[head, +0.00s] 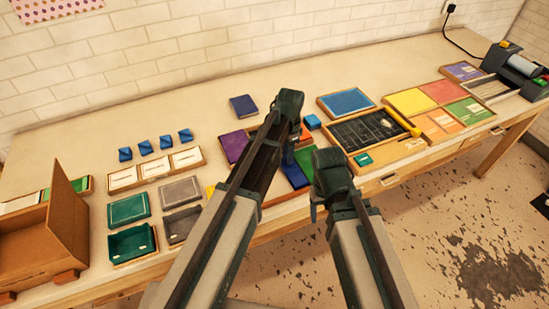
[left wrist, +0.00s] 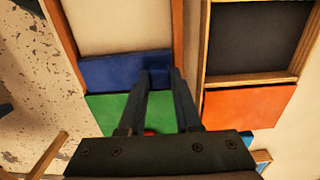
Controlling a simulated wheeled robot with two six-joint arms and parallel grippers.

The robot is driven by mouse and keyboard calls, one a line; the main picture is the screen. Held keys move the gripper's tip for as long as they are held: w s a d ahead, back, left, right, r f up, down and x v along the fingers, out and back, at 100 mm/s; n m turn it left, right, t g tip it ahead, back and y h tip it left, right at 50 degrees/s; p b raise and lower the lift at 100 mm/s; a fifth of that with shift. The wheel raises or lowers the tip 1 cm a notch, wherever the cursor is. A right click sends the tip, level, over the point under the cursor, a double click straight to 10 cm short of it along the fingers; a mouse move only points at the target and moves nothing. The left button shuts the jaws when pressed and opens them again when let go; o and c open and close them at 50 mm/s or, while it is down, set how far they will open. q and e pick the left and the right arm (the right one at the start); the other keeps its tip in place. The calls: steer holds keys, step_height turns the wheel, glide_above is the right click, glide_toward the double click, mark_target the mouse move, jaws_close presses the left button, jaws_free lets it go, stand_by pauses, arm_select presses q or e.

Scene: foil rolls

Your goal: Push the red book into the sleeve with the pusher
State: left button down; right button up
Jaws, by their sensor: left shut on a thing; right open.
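My left gripper (head: 289,150) reaches down over the middle of the table, its fingertips mostly hidden by the arm in the head view. In the left wrist view its fingers (left wrist: 158,80) close together at a dark blue block (left wrist: 115,72). The block lies across the end of a pale, wood-edged channel, beside a green panel (left wrist: 110,108). A small red patch (left wrist: 150,132) shows between the fingers; I cannot tell whether it is the red book. I cannot pick out the sleeve for certain. My right gripper (head: 318,205) is open and empty, near the table's front edge.
An orange panel (left wrist: 248,112) and a dark wood-framed recess (left wrist: 258,38) lie beside the fingers. A black tray with a yellow bar (head: 400,122) stands right of my arms. A cardboard box (head: 40,240) stands far left. The table's back strip is mostly clear.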

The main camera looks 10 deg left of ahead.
arm_select(q)
steer(key=shift+w+d, duration=0.15)
steer(key=c, duration=1)
jaws_free()
steer(key=o, duration=0.4)
steer(key=shift+d, duration=0.1)
steer(key=shift+r+p, duration=0.45)
step_height(320, 180, up, 13)
steer(key=p, duration=1.3)
